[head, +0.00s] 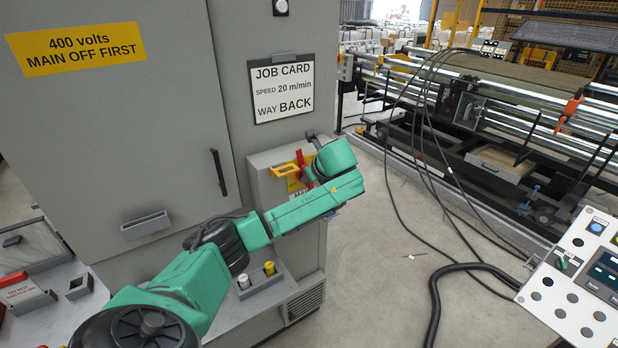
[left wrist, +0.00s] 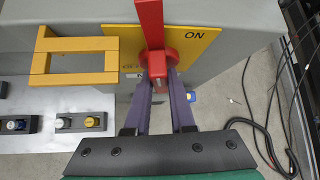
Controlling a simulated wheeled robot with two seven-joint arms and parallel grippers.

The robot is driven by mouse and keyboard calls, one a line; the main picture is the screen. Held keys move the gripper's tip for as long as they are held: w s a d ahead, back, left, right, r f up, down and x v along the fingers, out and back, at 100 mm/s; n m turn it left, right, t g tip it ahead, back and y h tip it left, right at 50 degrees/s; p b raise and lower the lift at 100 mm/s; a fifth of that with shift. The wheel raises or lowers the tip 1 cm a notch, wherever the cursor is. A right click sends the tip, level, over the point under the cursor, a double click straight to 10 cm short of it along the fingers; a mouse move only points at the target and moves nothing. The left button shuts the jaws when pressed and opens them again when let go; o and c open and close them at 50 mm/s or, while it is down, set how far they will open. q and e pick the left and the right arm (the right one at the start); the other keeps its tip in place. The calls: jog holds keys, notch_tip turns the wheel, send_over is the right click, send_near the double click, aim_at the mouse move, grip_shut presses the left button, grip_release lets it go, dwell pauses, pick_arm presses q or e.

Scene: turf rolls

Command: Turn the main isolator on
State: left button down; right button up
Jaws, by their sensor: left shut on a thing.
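The main isolator has a red handle (left wrist: 149,22) on a round red hub over a yellow plate (left wrist: 203,52). In the left wrist view the handle points up the picture, and the word ON stands to its right on the plate. Other lettering at the plate's lower left is mostly hidden. My left gripper (left wrist: 158,76) has its two purple fingers close on either side of the handle's near end and is shut on it. In the head view the red handle (head: 303,163) shows beside my green left wrist, which hides part of the plate. My right gripper is in neither view.
A yellow bracket (left wrist: 42,64) juts out left of the handle. The grey cabinet (head: 130,120) carries a job card (head: 282,88) and a yellow 400 volts sign (head: 76,48). Cables (head: 436,190) lie on the floor to the right, and a control panel (head: 570,285) stands at lower right.

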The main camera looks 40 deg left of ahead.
pick_arm(q)
jog(key=shift+f+m+g, duration=0.1)
jog(key=shift+m+g, duration=0.4)
jog(key=shift+g, duration=0.4)
jog(key=c, duration=0.8)
grip_release()
jog(key=shift+o, duration=0.2)
jog(key=shift+w, duration=0.1)
